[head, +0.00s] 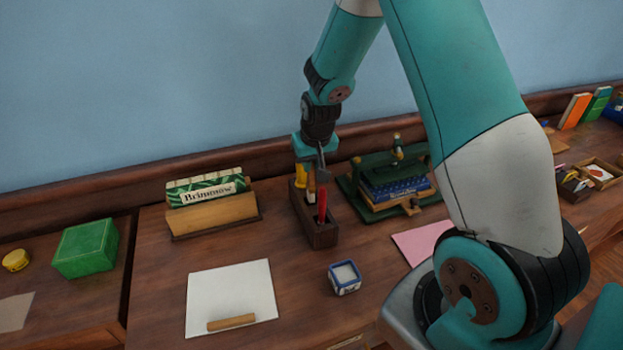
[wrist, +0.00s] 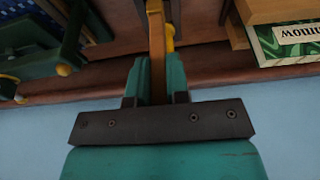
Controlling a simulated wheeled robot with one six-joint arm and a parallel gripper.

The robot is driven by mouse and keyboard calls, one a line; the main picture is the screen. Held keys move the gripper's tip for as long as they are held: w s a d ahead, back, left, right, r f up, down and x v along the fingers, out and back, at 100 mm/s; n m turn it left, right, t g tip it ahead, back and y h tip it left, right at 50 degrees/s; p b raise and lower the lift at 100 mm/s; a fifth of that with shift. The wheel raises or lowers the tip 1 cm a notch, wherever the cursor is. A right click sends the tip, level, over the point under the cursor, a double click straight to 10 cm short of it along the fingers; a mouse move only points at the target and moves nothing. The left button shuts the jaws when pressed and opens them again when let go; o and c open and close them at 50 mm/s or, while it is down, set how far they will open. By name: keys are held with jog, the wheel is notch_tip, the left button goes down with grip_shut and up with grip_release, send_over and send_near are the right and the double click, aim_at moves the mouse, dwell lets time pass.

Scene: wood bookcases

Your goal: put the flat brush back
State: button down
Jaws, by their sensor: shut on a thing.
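My gripper (head: 319,166) is over the dark wooden holder (head: 322,237) in the head view, pointing down. In the wrist view my gripper (wrist: 157,82) is shut on a flat tan wooden handle, which looks like the flat brush (wrist: 156,38). A yellow handle (head: 301,175) and a red handle (head: 322,206) stand in the holder. A narrow tan and pale piece shows between them, below my gripper. The brush's lower end is hidden, so I cannot tell how deep in the holder it is.
A green book press (head: 376,210) with blue books stands close right of the holder. A wooden stand with a green Brimmow box (head: 207,187) is to the left. A small blue-and-white pot (head: 344,278) and white paper (head: 232,290) lie in front. Blue wall rises behind.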

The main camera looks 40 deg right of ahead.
aim_at(313, 177)
jog(key=shift+f+p, duration=0.4)
jog(key=shift+f, duration=2.65)
jog(key=shift+f, duration=0.15)
jog(key=c, duration=1.1)
grip_release()
